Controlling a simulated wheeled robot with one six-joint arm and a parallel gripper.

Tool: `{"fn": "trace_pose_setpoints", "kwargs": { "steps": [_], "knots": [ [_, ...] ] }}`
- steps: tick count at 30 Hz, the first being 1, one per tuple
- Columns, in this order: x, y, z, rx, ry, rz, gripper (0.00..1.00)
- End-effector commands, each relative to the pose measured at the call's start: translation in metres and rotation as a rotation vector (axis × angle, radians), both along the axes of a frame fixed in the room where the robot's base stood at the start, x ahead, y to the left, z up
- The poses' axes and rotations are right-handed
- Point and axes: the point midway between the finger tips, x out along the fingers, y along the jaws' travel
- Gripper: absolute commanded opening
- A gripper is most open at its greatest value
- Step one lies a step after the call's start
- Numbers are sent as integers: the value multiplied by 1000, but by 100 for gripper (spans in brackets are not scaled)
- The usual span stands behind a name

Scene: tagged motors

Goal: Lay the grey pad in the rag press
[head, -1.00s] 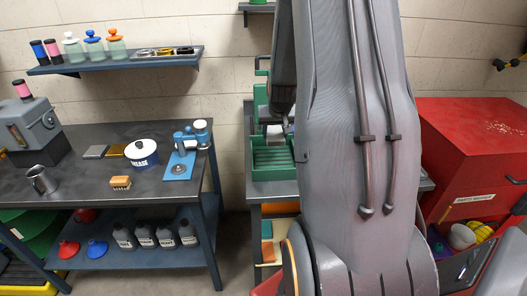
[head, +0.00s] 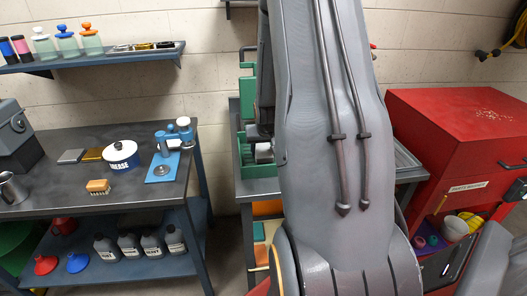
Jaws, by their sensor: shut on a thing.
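My gripper (head: 258,134) shows only in part at the left edge of my arm, which hides the rest. It is shut on a small light-grey piece, which looks like the grey pad (head: 263,153), just below the jaws. The green press (head: 246,172), which seems to be the rag press, stands on the bench behind my arm. The pad is over or in front of its green tray; whether they touch I cannot tell. The press's right side is hidden.
A dark workbench (head: 60,190) at left holds a grey flat square (head: 72,156), a gold one (head: 93,154), a grease tin (head: 121,156), a brush (head: 98,186) and a blue stand (head: 163,168). A red parts washer (head: 460,130) stands at right. Floor shows between the benches.

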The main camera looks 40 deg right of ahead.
Motion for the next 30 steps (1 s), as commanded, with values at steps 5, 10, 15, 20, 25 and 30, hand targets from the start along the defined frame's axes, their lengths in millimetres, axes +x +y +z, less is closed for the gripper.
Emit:
{"fn": "trace_pose_setpoints", "kwargs": {
  "steps": [5, 10, 15, 20, 25, 30],
  "knots": [
    [0, 0, -1, -1, -1, 1, 32],
    [0, 0, -3, 0, 0, 1, 32],
    [0, 0, -4, 0, 0, 1, 69],
    [0, 0, -4, 0, 0, 1, 69],
    [0, 0, -4, 0, 0, 1, 69],
    [-1, 1, 5, -1, -1, 1, 69]
  ]
}}
